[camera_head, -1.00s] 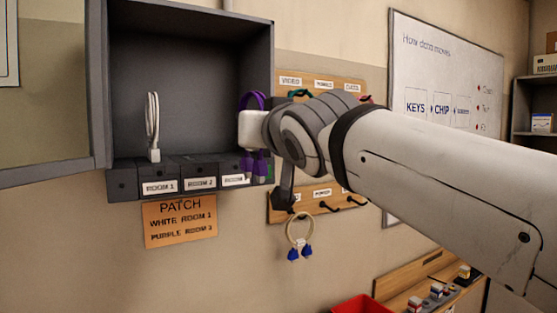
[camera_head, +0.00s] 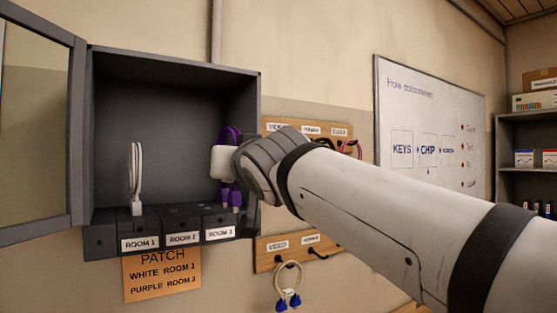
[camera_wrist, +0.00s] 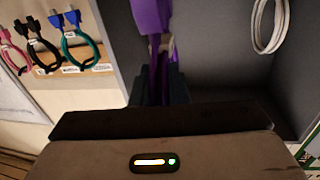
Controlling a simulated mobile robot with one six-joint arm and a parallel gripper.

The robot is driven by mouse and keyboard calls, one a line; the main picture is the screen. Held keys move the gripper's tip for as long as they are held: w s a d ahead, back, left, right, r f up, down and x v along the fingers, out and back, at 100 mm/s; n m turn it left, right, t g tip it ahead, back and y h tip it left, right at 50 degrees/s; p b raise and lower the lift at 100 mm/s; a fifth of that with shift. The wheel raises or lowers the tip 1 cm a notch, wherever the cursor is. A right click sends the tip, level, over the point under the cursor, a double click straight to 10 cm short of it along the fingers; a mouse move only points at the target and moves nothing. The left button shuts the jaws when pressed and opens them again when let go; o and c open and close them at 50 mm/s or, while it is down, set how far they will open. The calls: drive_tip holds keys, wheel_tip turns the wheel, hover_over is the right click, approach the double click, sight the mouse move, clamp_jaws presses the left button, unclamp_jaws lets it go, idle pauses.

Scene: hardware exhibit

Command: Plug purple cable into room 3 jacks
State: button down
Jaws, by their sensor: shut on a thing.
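The purple cable (camera_head: 231,136) hangs as a loop with its plugs (camera_head: 236,199) pointing down. My gripper (camera_wrist: 158,85) is shut on the purple cable, which also shows in the wrist view (camera_wrist: 150,18). In the head view my wrist hides part of the cable. The plugs are at the top of the ROOM 3 jack block (camera_head: 220,221), at the right end of the row in the open wall cabinet. I cannot tell whether they are in the jacks. The white cable (camera_head: 137,170) stands upright on the ROOM 1 block (camera_head: 139,230).
The cabinet's right wall (camera_head: 249,150) is close beside my gripper. Its glass door (camera_head: 40,120) hangs open at left. An orange patch note (camera_head: 161,275) is below. Racks with other cables (camera_wrist: 85,48) hang to the right in the head view, beside a whiteboard (camera_head: 430,130).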

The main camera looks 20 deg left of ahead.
drive_tip(key=s+a+p+x, duration=0.1)
drive_tip(key=a+p+x, duration=0.1)
drive_tip(key=x, duration=1.1)
drive_tip(key=shift+s, duration=0.2)
drive_tip(key=shift+f, duration=0.1)
idle(0.5)
drive_tip(key=shift+f+b, duration=1.05)
drive_tip(key=shift+b, duration=0.35)
idle(3.3)
idle(0.4)
drive_tip(key=c, duration=0.7)
unclamp_jaws()
